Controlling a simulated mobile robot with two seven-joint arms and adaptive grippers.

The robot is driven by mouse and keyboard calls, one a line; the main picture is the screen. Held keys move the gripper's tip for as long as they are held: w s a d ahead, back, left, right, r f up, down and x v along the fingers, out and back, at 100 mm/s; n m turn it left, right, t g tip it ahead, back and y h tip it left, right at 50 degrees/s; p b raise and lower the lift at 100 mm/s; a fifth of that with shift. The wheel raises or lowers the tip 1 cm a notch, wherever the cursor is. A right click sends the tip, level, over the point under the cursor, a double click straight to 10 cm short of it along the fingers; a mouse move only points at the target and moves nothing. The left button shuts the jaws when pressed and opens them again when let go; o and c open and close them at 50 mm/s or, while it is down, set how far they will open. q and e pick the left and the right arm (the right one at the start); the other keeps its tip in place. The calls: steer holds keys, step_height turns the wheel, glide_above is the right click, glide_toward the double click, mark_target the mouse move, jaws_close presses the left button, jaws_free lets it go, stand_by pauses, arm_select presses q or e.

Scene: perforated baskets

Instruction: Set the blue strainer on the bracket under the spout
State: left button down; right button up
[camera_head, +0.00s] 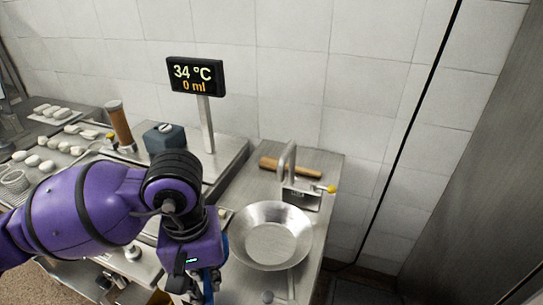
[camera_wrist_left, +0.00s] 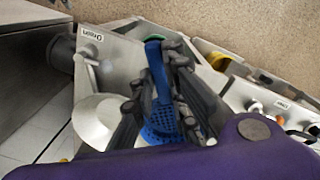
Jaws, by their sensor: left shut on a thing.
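My left gripper (camera_wrist_left: 165,80) is shut on the blue strainer (camera_wrist_left: 158,122), gripping near its blue handle; the perforated part shows below the black fingers in the left wrist view. In the head view, my purple left arm hides most of the strainer, and the left gripper (camera_head: 195,285) points down left of the round steel bowl (camera_head: 272,238). The curved metal spout (camera_head: 284,160) rises behind the bowl. A small metal block with a yellow knob (camera_head: 303,197) is beside it; I cannot tell which part is the bracket. My right gripper is not in view.
A display reading 34 °C and 0 ml (camera_head: 195,76) stands on a post behind my arm. A dark box (camera_head: 165,140), a brown cylinder (camera_head: 119,124) and several white lumps are at left. The bowl looks empty.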

arm_select(q)
steer(key=w+a+m, duration=0.1)
steer(key=w, duration=0.1)
steer(key=w+a+r, duration=0.1)
steer(key=w+a, duration=0.1)
steer(key=w+a+m, duration=0.1)
steer(key=w, duration=0.1)
steer(key=shift+w+a+r+m, duration=0.15)
steer(key=shift+w+a+m, duration=0.05)
steer(key=shift+a+m, duration=0.15)
steer(key=shift+a, duration=0.15)
